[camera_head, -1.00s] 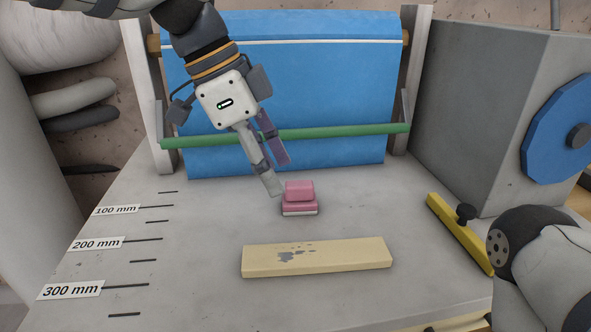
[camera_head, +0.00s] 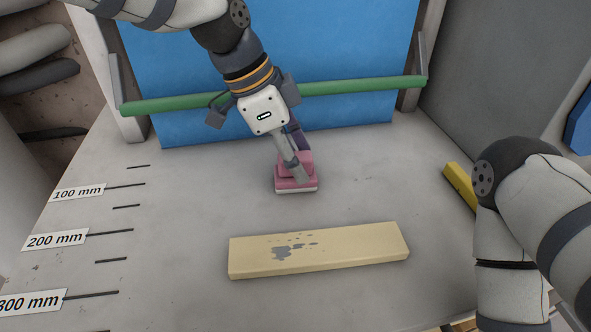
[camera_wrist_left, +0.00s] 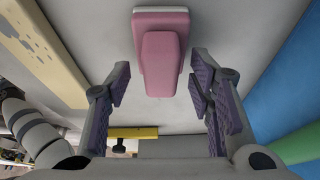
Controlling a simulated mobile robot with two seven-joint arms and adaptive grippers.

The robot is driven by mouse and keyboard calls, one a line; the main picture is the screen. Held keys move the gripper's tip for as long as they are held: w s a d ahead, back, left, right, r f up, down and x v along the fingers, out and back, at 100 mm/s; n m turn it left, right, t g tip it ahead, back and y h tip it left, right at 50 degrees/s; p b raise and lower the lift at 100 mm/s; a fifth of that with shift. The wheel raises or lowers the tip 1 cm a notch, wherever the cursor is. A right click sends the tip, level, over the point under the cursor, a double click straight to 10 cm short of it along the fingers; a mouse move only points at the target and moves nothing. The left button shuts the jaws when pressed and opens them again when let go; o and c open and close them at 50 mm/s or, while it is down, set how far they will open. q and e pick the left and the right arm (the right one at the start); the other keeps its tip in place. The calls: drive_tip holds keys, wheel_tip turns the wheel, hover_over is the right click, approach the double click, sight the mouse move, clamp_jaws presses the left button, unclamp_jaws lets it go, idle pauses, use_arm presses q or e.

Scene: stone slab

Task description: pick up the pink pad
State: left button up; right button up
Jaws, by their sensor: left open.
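The pink pad (camera_head: 296,184) lies on the grey stone slab, a wide pink base with a pale underside and a narrower raised pink grip on top. My left gripper (camera_head: 297,163) is right at it, and one finger hides part of the grip in the head view. In the left wrist view the pad (camera_wrist_left: 160,40) shows beyond and between the two spread fingers of my left gripper (camera_wrist_left: 162,85). The gripper is open, and its fingers look clear of the pad there. My right arm shows at the right of the head view, but its gripper is out of view.
A cream bar (camera_head: 318,250) with grey worn patches lies in front of the pad. A green rod (camera_head: 350,86) crosses before a blue sheet (camera_head: 180,60) behind. A yellow bar (camera_head: 459,185) lies at right. Millimetre labels (camera_head: 78,191) mark the left; the slab between is clear.

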use_arm(q)
clamp_jaws()
idle(0.3)
